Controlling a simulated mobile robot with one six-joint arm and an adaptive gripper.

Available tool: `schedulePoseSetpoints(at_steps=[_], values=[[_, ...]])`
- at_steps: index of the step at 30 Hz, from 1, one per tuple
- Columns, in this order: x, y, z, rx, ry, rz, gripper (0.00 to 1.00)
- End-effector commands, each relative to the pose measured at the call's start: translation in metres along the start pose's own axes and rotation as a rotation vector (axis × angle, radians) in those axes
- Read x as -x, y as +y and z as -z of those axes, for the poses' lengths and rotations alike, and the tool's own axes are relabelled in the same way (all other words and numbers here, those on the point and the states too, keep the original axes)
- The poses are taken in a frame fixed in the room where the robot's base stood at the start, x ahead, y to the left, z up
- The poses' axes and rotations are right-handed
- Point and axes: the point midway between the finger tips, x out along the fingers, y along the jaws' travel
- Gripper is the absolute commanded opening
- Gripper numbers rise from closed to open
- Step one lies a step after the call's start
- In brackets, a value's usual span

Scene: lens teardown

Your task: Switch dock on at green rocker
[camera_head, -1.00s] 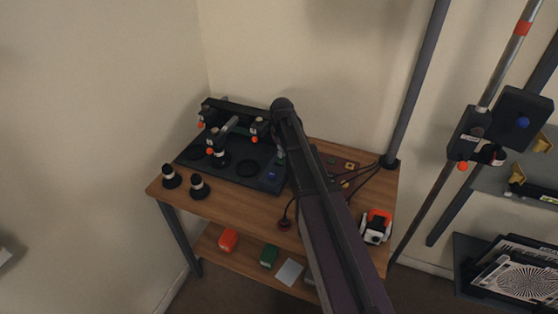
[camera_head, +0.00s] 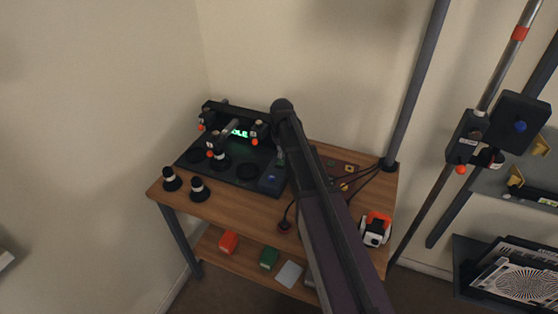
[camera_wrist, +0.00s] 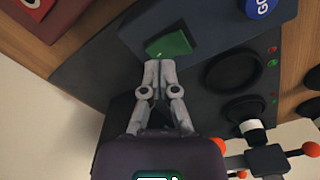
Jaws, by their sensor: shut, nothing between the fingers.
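The green rocker (camera_wrist: 169,44) sits on the dark blue panel of the dock in the wrist view. My gripper (camera_wrist: 159,66) is shut and empty, with its fingertips at the near edge of the rocker; they look to be touching it or very close. In the head view the dock (camera_head: 205,165) stands on the wooden bench, and a green display (camera_head: 238,132) glows at its back. My arm hides the rocker there. The blue GO button (camera_wrist: 260,7) is right of the rocker in the wrist view.
Black lens pieces (camera_head: 200,189) stand at the bench's front left. Clamp arms with orange knobs (camera_head: 255,142) rise over the dock. Cables and an orange-and-white device (camera_head: 376,229) lie to the right. Orange (camera_head: 228,242) and green (camera_head: 269,257) boxes are on the lower shelf.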

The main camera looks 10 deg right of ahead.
Motion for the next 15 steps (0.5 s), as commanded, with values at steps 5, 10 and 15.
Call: schedulePoseSetpoints(at_steps=[5, 10, 15], values=[[0.014, 0.0, 0.0, 0.0, 0.0, 0.0, 0.0], [0.023, 0.0, 0.0, 0.0, 0.0, 0.0, 0.0], [0.033, 0.0, 0.0, 0.0, 0.0, 0.0, 0.0]])
